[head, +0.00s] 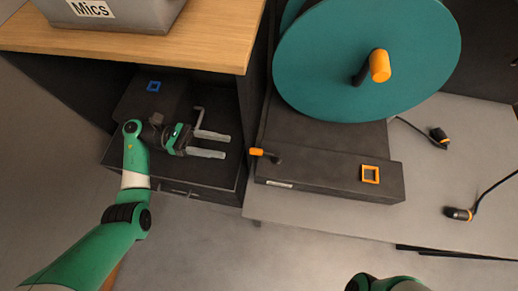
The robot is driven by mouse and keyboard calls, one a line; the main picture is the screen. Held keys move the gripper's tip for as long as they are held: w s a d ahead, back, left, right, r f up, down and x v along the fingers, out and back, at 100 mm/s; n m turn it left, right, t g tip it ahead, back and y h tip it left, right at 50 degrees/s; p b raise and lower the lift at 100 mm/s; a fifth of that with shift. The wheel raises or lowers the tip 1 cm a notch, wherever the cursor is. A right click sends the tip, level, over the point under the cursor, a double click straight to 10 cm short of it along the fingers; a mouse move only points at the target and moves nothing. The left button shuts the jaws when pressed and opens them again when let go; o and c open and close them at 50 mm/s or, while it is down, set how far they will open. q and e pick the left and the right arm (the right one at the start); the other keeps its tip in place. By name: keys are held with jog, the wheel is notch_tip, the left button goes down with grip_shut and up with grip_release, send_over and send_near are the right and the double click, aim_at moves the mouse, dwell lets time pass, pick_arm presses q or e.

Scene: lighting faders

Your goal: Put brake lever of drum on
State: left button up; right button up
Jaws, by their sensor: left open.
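The teal drum (345,60) stands upright on a dark base (330,180), with an orange crank handle (380,66) on its face. The brake lever (257,152) is a small orange-tipped handle on a dark pivot at the left end of the base. Its orange tip points left. My left gripper (226,146) is open and empty, its two grey fingers pointing right, with a small gap between the fingertips and the lever's tip. Only a green part of my right arm shows at the bottom edge; its gripper is out of view.
A wooden top (200,45) with a grey "Mics" bin (120,12) overhangs at upper left. Below it is a dark open drawer (205,180) with a blue square mark (154,86). An orange square outline (370,174) marks the base. Cable connectors (458,213) lie at right.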

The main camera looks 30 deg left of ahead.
aim_at(258, 151)
pick_arm(q)
jog(key=x, duration=1.1)
jog(key=shift+a, duration=0.1)
jog(key=shift+r, duration=0.1)
grip_shut()
dwell(0.9)
